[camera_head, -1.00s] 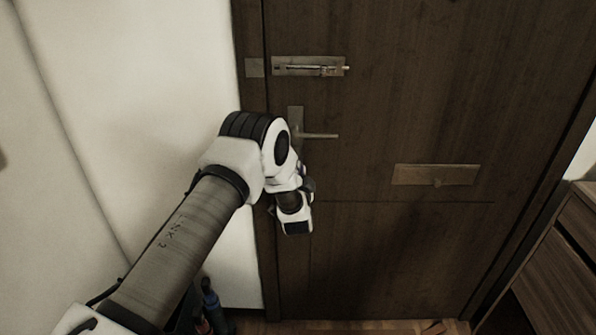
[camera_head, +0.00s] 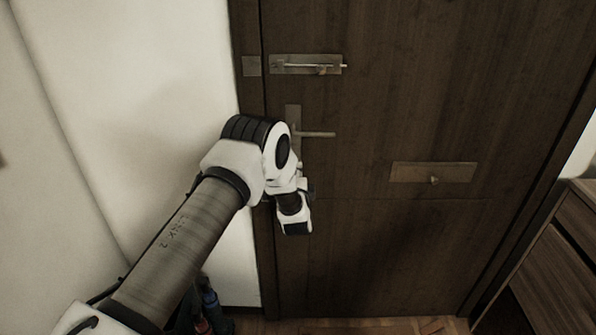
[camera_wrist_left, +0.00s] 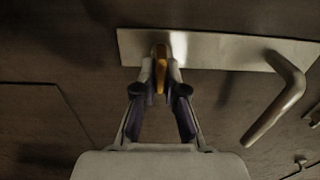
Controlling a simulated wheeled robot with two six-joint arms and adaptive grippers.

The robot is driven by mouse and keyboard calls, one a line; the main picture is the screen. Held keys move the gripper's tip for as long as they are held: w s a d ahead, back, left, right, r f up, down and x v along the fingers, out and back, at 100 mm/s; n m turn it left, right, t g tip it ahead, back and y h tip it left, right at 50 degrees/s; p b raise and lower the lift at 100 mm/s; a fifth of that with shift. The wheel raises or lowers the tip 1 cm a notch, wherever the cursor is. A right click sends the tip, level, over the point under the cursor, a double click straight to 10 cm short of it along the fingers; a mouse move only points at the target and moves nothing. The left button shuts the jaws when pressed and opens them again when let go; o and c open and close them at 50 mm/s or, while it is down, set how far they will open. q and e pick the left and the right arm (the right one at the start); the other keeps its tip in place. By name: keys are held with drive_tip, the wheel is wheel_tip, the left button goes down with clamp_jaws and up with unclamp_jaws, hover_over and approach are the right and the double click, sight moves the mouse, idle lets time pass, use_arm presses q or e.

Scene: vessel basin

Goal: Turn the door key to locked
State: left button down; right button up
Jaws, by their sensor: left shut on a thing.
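The brass-coloured door key (camera_wrist_left: 161,62) stands in the end of the metal lock plate (camera_wrist_left: 220,48) in the left wrist view. My left gripper (camera_wrist_left: 161,78) is shut on the key, with one finger on each side of it. The lever handle (camera_wrist_left: 282,98) is on the same plate, to the right of the fingers. In the head view, the handle (camera_head: 318,134) sticks out level from the dark wooden door (camera_head: 400,100). My left wrist hides the key and fingertips there. My right gripper is in neither view.
A slide bolt (camera_head: 306,65) is above the handle, and a letter plate (camera_head: 433,172) is at the right of the door. A white wall (camera_head: 130,90) is close to my left arm. A wooden cabinet (camera_head: 560,250) stands at the lower right.

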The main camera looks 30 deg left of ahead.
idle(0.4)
use_arm(q)
drive_tip(key=c, duration=1.2)
unclamp_jaws()
drive_tip(key=shift+c, duration=0.2)
drive_tip(key=v, duration=1.2)
drive_tip(key=shift+a+f, duration=0.1)
